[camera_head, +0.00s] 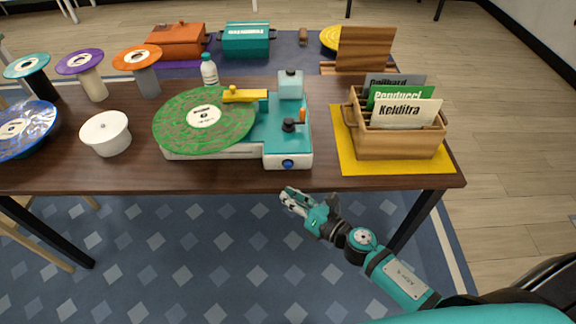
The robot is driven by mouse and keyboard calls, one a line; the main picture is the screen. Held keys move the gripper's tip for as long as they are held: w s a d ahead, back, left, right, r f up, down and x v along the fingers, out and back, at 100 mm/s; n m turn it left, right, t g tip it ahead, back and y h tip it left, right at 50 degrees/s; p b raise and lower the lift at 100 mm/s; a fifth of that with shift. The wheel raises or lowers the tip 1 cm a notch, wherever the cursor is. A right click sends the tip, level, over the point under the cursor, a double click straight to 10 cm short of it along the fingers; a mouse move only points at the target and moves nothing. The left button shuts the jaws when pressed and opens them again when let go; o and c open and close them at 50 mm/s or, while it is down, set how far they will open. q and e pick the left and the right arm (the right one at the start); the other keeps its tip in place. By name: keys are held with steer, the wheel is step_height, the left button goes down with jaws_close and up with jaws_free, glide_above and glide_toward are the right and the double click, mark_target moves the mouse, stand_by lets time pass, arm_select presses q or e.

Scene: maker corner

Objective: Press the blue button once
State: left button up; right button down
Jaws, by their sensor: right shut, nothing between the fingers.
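The blue button (288,164) is a small round blue knob on the front face of a white and teal record player (220,153). A green record (190,120) lies on the player. My right gripper (285,193) is in front of the table, a little below the blue button and apart from it. Its fingers are shut and empty, pointing toward the table's front edge. My left gripper is not in view.
A wooden crate (398,146) with record sleeves stands on a yellow mat (345,166) at the right. A white round container (106,134) and a blue record (40,118) are at the left. The table's front edge (230,188) lies close to my gripper.

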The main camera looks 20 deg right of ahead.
mark_target(289, 182)
steer(key=shift+w+d, duration=0.25)
steer(key=shift+w, duration=0.6)
steer(key=shift+w+d, duration=0.2)
steer(key=shift+w, duration=0.6)
steer(key=shift+w+d, duration=0.25)
steer(key=shift+w, duration=0.6)
steer(key=shift+w, duration=0.1)
steer(key=shift+w+d, duration=0.1)
steer(key=shift+w, duration=0.2)
steer(key=shift+w+d, duration=0.2)
steer(key=shift+w, duration=0.35)
steer(key=shift+s, duration=0.1)
stand_by(0.4)
steer(key=shift+s+a+r, duration=0.1)
steer(key=shift+s+a, duration=0.2)
steer(key=shift+s, duration=0.55)
steer(key=shift+s+a, duration=0.25)
steer(key=shift+s, duration=0.55)
steer(key=shift+s+a, duration=0.2)
steer(key=shift+s, duration=0.65)
steer(key=shift+s+a, duration=0.25)
steer(key=shift+s, duration=0.55)
